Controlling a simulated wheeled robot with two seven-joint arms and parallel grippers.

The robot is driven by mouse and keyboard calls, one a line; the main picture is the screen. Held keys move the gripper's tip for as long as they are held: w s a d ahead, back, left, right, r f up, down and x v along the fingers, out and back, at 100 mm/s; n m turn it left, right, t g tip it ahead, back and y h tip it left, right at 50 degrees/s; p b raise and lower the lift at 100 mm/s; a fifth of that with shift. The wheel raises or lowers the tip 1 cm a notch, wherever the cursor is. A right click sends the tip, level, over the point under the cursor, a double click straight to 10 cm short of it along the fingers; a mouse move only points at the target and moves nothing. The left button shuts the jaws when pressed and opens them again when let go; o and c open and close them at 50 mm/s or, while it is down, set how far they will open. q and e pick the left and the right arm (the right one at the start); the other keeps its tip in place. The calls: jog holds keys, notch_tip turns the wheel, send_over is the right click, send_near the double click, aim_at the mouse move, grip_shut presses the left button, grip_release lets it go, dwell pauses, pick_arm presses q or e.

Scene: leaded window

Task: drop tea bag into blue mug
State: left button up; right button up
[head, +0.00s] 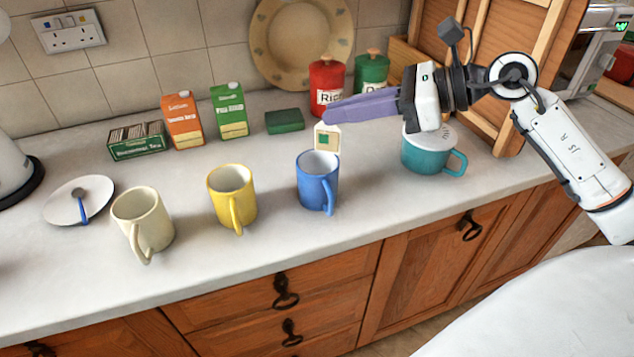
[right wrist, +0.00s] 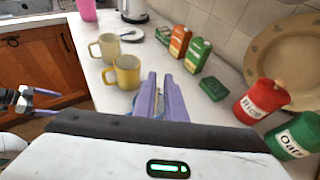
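The blue mug (head: 318,181) stands upright near the counter's front edge, right of the yellow mug (head: 232,195). My right gripper (head: 328,119) reaches in from the right and is shut on a tea bag (head: 327,138), pale with a green square. The bag hangs from the fingertips, and its lower edge appears at the mug's back rim in the head view; it looks above the mug. In the right wrist view the bag is a thin pale strip between the fingers, and the mug is mostly hidden. My left gripper (right wrist: 48,102) shows there at the left, empty, fingers apart.
A cream mug (head: 143,223) stands left of the yellow one, and a teal mug (head: 428,156) to the right under my right arm.

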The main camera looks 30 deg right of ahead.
jog(key=shift+o, duration=1.3)
jog(key=shift+d, duration=0.1)
jog(key=b+v, duration=0.2)
jog(key=v, duration=0.8)
jog(key=shift+s+r, duration=0.1)
